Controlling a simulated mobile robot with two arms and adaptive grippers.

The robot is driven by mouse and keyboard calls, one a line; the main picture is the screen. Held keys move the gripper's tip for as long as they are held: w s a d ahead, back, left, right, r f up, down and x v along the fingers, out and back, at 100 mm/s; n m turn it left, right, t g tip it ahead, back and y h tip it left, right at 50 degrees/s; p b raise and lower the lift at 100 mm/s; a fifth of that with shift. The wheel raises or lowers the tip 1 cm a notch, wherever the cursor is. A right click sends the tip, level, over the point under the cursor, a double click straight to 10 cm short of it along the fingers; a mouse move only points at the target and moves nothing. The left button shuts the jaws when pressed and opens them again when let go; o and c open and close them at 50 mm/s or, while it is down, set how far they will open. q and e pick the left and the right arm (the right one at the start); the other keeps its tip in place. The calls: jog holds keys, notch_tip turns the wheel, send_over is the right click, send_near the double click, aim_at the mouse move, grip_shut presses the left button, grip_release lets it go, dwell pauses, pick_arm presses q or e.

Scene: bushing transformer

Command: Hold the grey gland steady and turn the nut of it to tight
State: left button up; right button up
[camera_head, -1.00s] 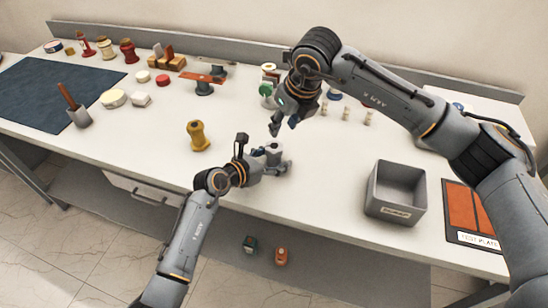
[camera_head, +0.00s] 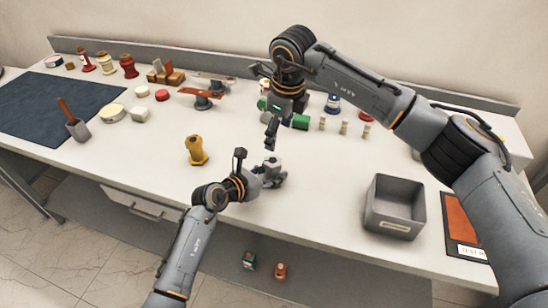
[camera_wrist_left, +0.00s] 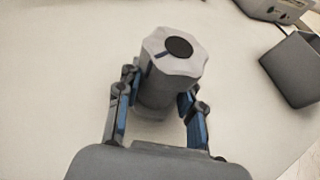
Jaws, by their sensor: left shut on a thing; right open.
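The grey gland (camera_wrist_left: 154,92) stands upright in the left wrist view, with its pale faceted nut (camera_wrist_left: 174,52) on top and a dark round hole in the nut's middle. My left gripper (camera_wrist_left: 158,103) is shut on the gland's body below the nut. In the head view the gland (camera_head: 272,164) is small, on the bench near its front edge, with my left gripper (camera_head: 272,178) around it. My right gripper (camera_head: 271,132) is open, pointing down above and just behind the gland. It looks apart from the nut; its fingers partly overlap each other in view.
A yellow bushing (camera_head: 196,150) stands left of the gland. A grey open bin (camera_head: 394,206) is to the right, beside an orange test plate (camera_head: 464,222). Green parts (camera_head: 300,122) and several small pale pegs (camera_head: 343,127) stand behind. The bench between bushing and gland is clear.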

aim_at(274, 160)
jog(key=f+n, duration=0.2)
jog(key=f, duration=0.1)
jog(key=f+n+g, duration=0.1)
jog(key=f+n, duration=0.2)
jog(key=w+a+f+n+h, duration=0.1)
jog(key=f+n, duration=0.1)
jog(key=f, duration=0.2)
jog(key=shift+n+g, duration=0.4)
jog(key=c, duration=1.2)
jog(key=shift+o, duration=0.2)
